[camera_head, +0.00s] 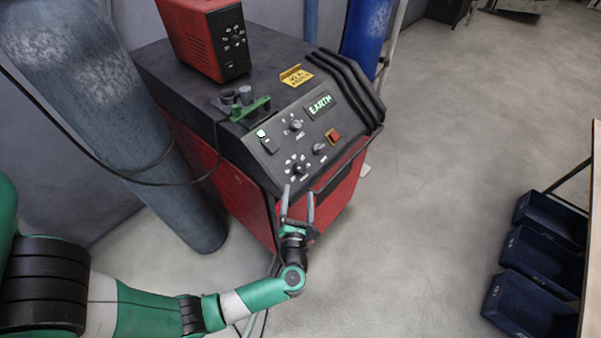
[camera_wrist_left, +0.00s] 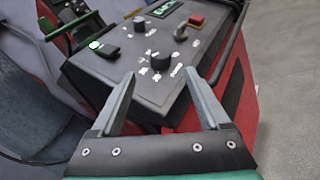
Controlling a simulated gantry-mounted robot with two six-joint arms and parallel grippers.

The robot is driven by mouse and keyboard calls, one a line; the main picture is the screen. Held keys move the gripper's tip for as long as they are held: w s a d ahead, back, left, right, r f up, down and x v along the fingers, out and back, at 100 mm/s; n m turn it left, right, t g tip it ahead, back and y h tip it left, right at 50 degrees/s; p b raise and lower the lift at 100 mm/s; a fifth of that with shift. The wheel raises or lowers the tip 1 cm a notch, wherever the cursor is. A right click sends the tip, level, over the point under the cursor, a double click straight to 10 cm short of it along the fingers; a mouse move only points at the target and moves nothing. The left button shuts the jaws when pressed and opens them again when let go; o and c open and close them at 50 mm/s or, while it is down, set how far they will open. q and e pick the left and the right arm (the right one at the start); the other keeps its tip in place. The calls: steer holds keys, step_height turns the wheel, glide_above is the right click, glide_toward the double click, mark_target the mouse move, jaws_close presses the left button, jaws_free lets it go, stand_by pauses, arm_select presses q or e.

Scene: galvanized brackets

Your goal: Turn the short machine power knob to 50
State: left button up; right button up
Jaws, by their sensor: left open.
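A red and black machine (camera_head: 240,195) stands on the floor with a sloped black control panel. On the panel are a lower dial knob (camera_head: 300,168) ringed by white marks, an upper dial knob (camera_head: 295,124) and a grey knob (camera_head: 319,148) to the right. I cannot read which knob is for power, nor its setting. My left gripper (camera_head: 298,190) is open and empty in front of the panel's lower edge. In the left wrist view, the lower knob (camera_wrist_left: 160,62) appears between the fingertips, seemingly beyond them and untouched. My right gripper is not in view.
A smaller red box (camera_head: 205,38) with its own dial sits on top of the machine. A red switch (camera_head: 333,136) is on the panel. A blue-grey cylinder (camera_head: 150,150) stands at left with a black cable. Blue bins (camera_head: 540,265) are at right; the floor between is clear.

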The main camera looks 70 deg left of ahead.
mark_target(300, 170)
arm_select(q)
steer(key=b+x, duration=0.1)
steer(key=x, duration=0.8)
